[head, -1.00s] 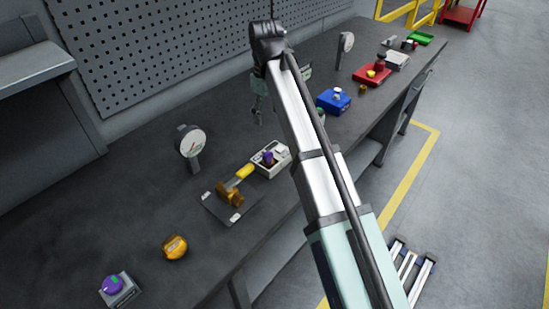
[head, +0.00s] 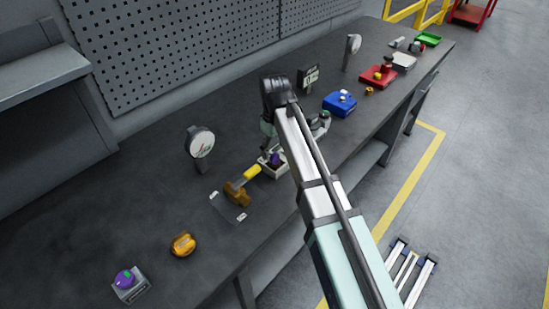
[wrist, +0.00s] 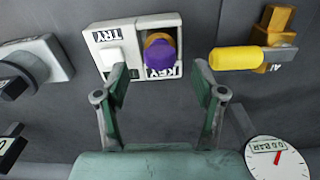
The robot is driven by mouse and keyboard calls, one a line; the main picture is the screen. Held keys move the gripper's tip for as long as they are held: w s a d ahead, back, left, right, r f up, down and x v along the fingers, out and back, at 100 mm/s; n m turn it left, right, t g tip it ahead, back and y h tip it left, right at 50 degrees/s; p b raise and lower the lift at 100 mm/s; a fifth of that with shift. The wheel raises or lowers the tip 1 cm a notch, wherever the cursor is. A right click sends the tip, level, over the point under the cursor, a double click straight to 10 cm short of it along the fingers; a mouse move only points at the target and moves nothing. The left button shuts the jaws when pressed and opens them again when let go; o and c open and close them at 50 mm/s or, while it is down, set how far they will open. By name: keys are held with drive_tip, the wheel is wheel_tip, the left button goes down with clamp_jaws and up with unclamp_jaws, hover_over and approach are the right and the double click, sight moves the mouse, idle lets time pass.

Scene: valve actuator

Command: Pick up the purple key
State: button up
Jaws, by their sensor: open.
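The purple key (wrist: 160,54) sits in the KEY-labelled compartment of a white tray (wrist: 112,30), with an orange-brown part behind it in the wrist view. My gripper (wrist: 162,82) is open, its two green-grey fingers apart on either side of the key's near side; contact is not visible. In the head view the purple key (head: 275,159) shows in the tray beside my gripper (head: 268,149), which is partly hidden by my arm. The tray's other compartment, labelled TRY, holds a white block (wrist: 109,58).
A yellow-handled brass valve (head: 239,186) stands close beside the tray. A round gauge (head: 200,144) stands behind it. A blue box (head: 339,104) and a red box (head: 377,78) are farther along the bench. An orange knob (head: 183,244) and another purple knob (head: 125,278) are nearer.

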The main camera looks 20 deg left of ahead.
sight(275, 154)
drive_tip(key=shift+f+p, duration=0.9)
drive_tip(key=shift+f, duration=1.45)
clamp_jaws()
